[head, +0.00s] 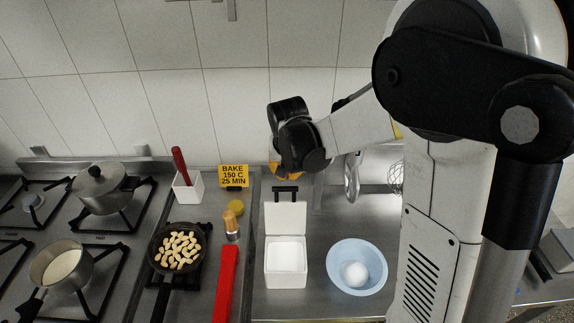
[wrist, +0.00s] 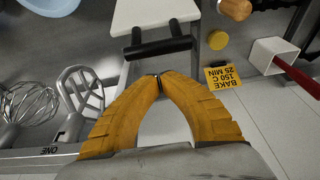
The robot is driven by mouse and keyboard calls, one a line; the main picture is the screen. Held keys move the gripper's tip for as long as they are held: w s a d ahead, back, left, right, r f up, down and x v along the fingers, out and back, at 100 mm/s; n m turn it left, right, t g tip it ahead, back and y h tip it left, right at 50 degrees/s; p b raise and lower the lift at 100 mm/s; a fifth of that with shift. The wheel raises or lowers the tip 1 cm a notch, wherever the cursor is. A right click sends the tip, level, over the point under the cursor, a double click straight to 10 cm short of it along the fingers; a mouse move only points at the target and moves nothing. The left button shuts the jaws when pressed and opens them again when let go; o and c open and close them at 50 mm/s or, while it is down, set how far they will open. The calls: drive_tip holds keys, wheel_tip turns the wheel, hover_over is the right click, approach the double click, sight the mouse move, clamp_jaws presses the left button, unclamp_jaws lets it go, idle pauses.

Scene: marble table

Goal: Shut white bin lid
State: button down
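The white bin (head: 286,265) stands on the steel counter with its lid (head: 285,217) raised and tilted back, so the inside shows. A black bar handle (head: 285,190) is at the lid's upper edge. In the wrist view the white lid (wrist: 150,14) is at the top, with its black handle (wrist: 160,46) just beyond my fingertips. My gripper (wrist: 157,80) has its orange fingertips together with nothing visible between them. In the head view my gripper (head: 285,172) is partly hidden by my wrist, above and behind the handle.
A blue bowl (head: 336,280) with a white egg-like object (head: 356,273) is right of the bin. A yellow sign (head: 233,176), a shaker (head: 231,225) and a red-handled utensil in a white holder (head: 188,188) are left. A whisk (wrist: 28,100) and slotted turner (wrist: 80,88) hang near my gripper.

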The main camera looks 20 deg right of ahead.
drive_tip(key=shift+s+a+r, duration=0.1)
drive_tip(key=shift+s+a, duration=0.05)
drive_tip(key=shift+s, duration=0.35)
drive_tip(key=shift+s+a+r, duration=0.1)
drive_tip(key=shift+s+a, duration=0.05)
drive_tip(key=shift+s, duration=0.35)
